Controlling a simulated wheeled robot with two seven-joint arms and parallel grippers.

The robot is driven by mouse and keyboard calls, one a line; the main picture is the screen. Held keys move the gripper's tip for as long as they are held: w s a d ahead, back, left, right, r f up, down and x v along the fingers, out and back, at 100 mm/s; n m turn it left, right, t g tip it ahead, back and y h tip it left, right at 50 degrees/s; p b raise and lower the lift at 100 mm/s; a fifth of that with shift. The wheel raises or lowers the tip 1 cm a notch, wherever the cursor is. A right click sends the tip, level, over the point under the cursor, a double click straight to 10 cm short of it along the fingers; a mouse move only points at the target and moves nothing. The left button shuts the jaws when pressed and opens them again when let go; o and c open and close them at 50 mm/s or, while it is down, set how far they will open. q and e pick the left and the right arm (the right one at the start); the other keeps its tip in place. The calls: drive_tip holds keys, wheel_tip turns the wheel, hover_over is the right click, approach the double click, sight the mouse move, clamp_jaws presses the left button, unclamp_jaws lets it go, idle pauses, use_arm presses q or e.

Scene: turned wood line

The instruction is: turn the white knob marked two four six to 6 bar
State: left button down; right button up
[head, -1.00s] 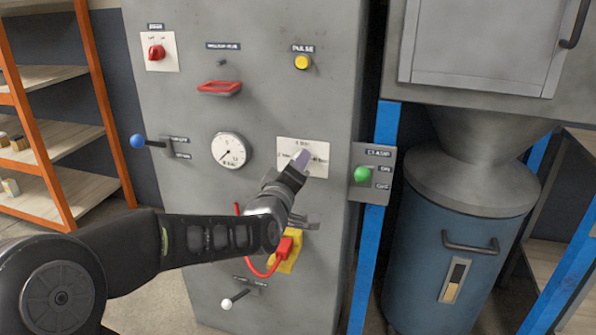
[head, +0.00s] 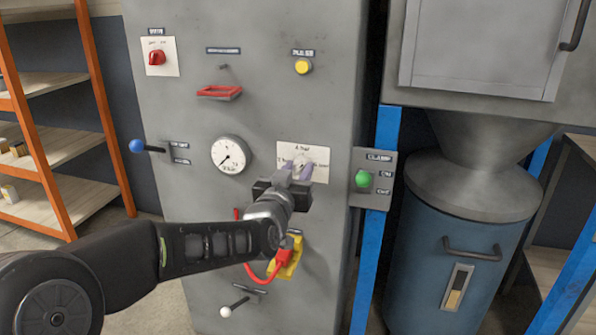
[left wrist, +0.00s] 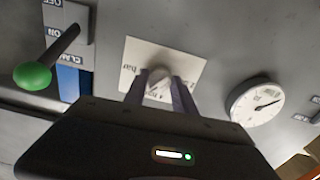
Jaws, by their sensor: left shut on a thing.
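The white knob (head: 299,161) sits on a pale plate (head: 318,148) on the grey cabinet front. The plate has a 4 bar mark at the top, a 2 mark at the left and another mark at the right. My left gripper (head: 296,171) reaches up from below, its two fingers shut on the knob's sides. In the left wrist view the knob (left wrist: 160,86) shows between the fingertips, with the plate (left wrist: 135,52) behind it. The fingers hide part of the knob, and I cannot tell which mark it points to. My right gripper is not in view.
A round gauge (head: 230,154) is left of the plate; a green-ended clamp lever (head: 363,178) is right of it. A yellow button (head: 302,66) and a red handle (head: 220,92) are above. A red plug (head: 284,257) and white-ended lever (head: 227,311) are below.

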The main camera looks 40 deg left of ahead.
use_arm(q)
drive_tip(key=m, duration=0.5)
drive_tip(key=shift+m, duration=0.3)
drive_tip(key=m, duration=0.5)
idle(0.4)
drive_tip(key=c, duration=1)
unclamp_jaws()
drive_tip(key=shift+s, duration=0.1)
drive_tip(key=p+v, duration=0.1)
drive_tip(key=v, duration=0.6)
drive_tip(key=shift+s+d, duration=0.1)
drive_tip(key=shift+s, duration=0.2)
